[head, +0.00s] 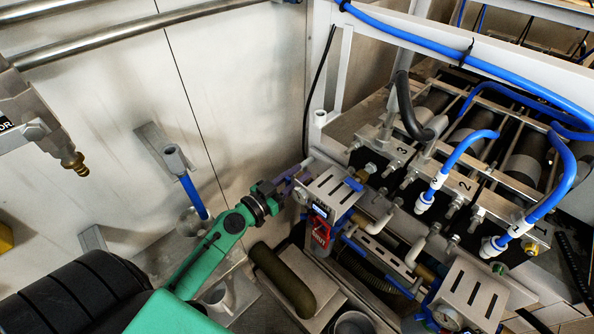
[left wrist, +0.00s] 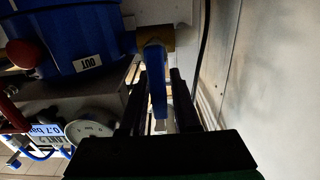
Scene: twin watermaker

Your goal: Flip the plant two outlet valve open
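The outlet valve shows in the left wrist view as a blue lever (left wrist: 158,88) on a brass body (left wrist: 156,38), beside a blue housing with an "OUT" label (left wrist: 88,63). My left gripper (left wrist: 163,72) has one dark finger on each side of the lever, with light showing between them. I cannot tell whether either finger touches it. In the head view my left gripper (head: 288,182) reaches from the lower left to the left end of a grey slotted unit (head: 332,190). The lever is hard to make out there. My right gripper is not in view.
The wrist view shows a round gauge (left wrist: 90,138) and a pressure readout (left wrist: 50,130). A numbered rack with blue hoses (head: 465,155) stands to the right. A pale wall (head: 235,80) runs close behind the gripper.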

